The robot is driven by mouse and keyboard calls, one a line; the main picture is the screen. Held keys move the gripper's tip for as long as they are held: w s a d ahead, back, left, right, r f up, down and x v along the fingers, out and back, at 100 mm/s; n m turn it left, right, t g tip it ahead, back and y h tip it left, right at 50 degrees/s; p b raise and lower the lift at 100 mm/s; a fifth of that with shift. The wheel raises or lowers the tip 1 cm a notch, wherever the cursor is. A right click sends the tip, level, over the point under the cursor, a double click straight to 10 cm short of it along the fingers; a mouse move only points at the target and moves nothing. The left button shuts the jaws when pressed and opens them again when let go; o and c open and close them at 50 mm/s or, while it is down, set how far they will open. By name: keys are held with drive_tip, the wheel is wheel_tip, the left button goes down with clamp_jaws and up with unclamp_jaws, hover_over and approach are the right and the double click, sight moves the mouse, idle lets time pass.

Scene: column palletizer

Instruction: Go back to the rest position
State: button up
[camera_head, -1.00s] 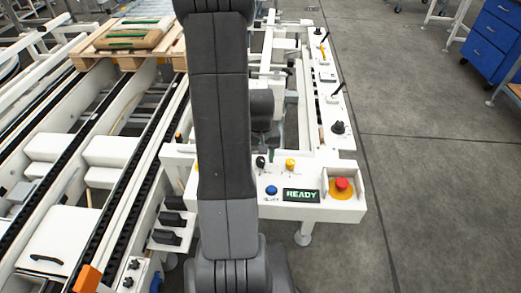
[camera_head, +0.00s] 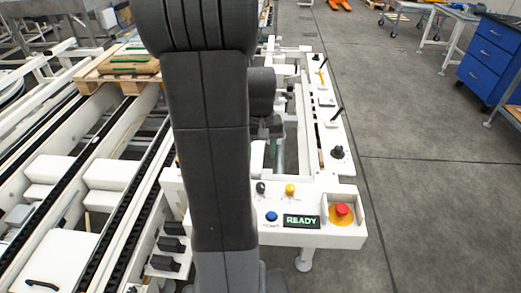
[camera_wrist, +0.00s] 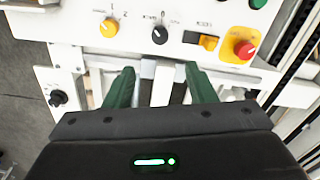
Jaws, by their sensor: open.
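My gripper (camera_wrist: 160,92) shows in the wrist view with its two green fingers spread apart and nothing between them. It hangs over the white machine frame, just short of a white control panel (camera_wrist: 180,25) with a yellow knob, a black knob, an orange switch and a red button. In the head view my dark grey arm stands upright across the middle and hides part of the machine.
A pallet (camera_head: 120,73) with sacks is at the upper left. A blue drawer cabinet (camera_head: 490,60) stands right. Grey floor between is clear.

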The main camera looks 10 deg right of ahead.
sight(261, 185)
idle(0.4)
wheel_tip(261, 185, down, 14)
drive_tip(key=shift+r+b, duration=0.1)
drive_tip(key=shift+b, duration=0.3)
drive_tip(key=shift+r, duration=0.1)
idle(0.4)
drive_tip(key=shift+f, duration=0.25)
drive_tip(key=shift+r+m, duration=0.15)
drive_tip(key=shift+m, duration=0.35)
drive_tip(key=m+p, duration=0.2)
drive_tip(key=m, duration=0.2)
drive_tip(key=shift+r, duration=0.1)
drive_tip(key=m+p, duration=0.1)
drive_tip(key=m, duration=0.2)
drive_tip(key=shift+m+p, duration=0.35)
drive_tip(key=shift+m, duration=0.05)
drive_tip(key=shift+r+m, duration=0.15)
drive_tip(key=shift+m, duration=0.15)
drive_tip(key=shift+r, duration=3.5)
